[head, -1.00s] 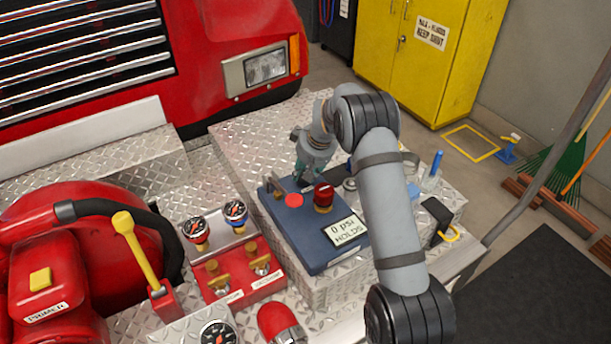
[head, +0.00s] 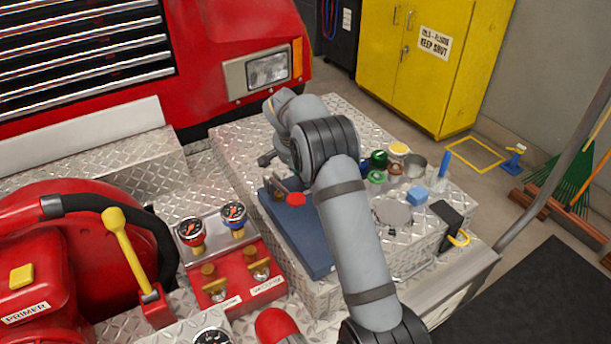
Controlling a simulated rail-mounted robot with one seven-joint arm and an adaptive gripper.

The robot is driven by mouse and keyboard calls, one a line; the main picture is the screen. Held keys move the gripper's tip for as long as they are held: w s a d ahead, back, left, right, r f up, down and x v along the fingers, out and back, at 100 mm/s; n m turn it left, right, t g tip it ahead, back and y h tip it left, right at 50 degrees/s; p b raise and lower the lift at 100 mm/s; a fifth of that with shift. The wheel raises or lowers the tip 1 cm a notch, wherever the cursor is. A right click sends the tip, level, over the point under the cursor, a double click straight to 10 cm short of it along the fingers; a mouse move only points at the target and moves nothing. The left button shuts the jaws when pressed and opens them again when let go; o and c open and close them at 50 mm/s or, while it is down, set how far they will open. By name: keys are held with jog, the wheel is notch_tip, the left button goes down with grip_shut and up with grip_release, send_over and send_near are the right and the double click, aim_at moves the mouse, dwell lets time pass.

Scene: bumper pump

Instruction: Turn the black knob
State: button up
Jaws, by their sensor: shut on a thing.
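The blue box (head: 303,240) with a red button (head: 297,199) and a small upright handle (head: 270,188) stands on the tread-plate deck. My arm crosses in front of its right side. My wrist bends down behind my forearm, with a dark grey part sticking out at its left. My gripper's fingers and whatever lies between them are hidden behind my arm. I cannot make out a black knob; the right part of the box top, with the red knob and label seen earlier, is covered.
Several jars and cans, including a green one (head: 379,159), stand on the deck right of my arm, with a blue block (head: 417,195) nearby. Gauges and a red valve panel (head: 240,272) are on the left. A yellow cabinet (head: 425,60) stands behind.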

jog(key=shift+w+a+r+m+h+p, duration=0.2)
jog(key=shift+m+h+p, duration=0.1)
jog(key=shift+m, duration=0.4)
jog(key=shift+w+a+r+m+h+p, duration=0.15)
jog(key=shift+m+h+p, duration=0.1)
jog(key=shift+m, duration=0.45)
jog(key=shift+d, duration=0.2)
jog(key=o, duration=0.8)
jog(key=shift+o, duration=1.4)
jog(key=shift+f, duration=0.1)
jog(key=shift+s+f, duration=0.1)
jog(key=v, duration=1.2)
jog(key=shift+w, duration=0.25)
